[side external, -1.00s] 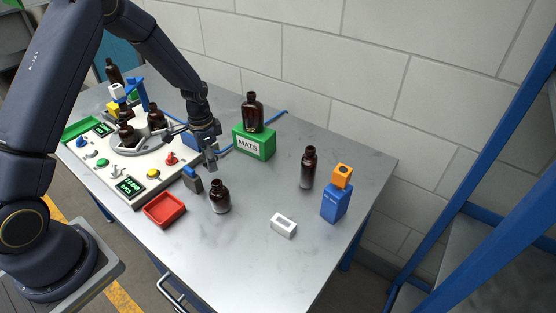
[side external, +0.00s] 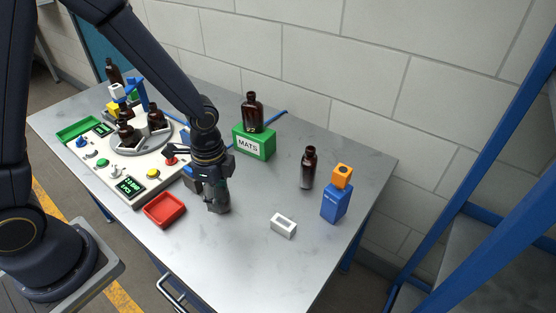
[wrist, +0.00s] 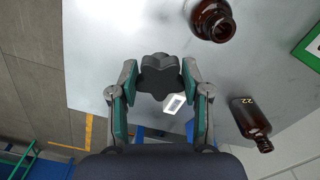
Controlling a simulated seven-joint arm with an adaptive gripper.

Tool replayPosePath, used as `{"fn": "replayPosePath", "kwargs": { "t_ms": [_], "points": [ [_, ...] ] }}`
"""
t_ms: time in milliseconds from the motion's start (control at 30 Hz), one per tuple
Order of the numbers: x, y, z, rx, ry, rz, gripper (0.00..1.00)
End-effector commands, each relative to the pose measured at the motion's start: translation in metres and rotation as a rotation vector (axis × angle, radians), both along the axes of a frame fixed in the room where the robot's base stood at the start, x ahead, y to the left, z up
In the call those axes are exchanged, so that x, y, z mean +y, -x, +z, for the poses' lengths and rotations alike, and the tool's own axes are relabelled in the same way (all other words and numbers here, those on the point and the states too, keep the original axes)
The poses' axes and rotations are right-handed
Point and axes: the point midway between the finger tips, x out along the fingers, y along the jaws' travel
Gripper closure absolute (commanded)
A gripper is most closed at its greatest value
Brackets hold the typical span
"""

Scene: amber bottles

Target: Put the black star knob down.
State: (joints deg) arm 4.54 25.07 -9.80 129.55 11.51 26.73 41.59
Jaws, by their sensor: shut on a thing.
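In the wrist view the black star knob (wrist: 159,75) sits between the two green-padded fingertips of my gripper (wrist: 160,82), which is shut on it. In the side view my gripper (side external: 216,200) points down over the table, right of the red tray. The knob cannot be made out there against the dark fingers. How far it is above the grey tabletop (side external: 255,255) is hard to tell. An amber bottle (wrist: 213,20) stands close by in the wrist view; in the side view my gripper covers most or all of it.
A white block (side external: 284,225) lies to the right. Beyond it are a blue box (side external: 336,203) with an orange cube on top and another amber bottle (side external: 309,168). A green MATS box (side external: 254,143) is at the back, and the red tray (side external: 165,210) is left. The front table is clear.

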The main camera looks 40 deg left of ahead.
Motion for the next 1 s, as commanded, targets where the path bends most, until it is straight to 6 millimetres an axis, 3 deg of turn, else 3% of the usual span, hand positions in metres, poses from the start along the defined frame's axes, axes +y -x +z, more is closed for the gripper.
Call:
{"fn": "replayPosePath", "kwargs": {
  "t_ms": [33,100,200,333,500,1000],
  "points": [
    [-0.028,0.006,-0.005,0.004,0.002,-0.124,0.82],
    [-0.061,0.015,-0.011,0.006,0.003,-0.282,0.82],
    [-0.099,0.030,-0.017,0.006,0.010,-0.467,0.82],
    [-0.130,0.047,-0.022,0.005,0.017,-0.621,0.82],
    [-0.144,0.056,-0.039,0.008,0.020,-0.695,0.82],
    [-0.143,0.056,-0.104,0.006,0.020,-0.692,0.82]
  ]
}}
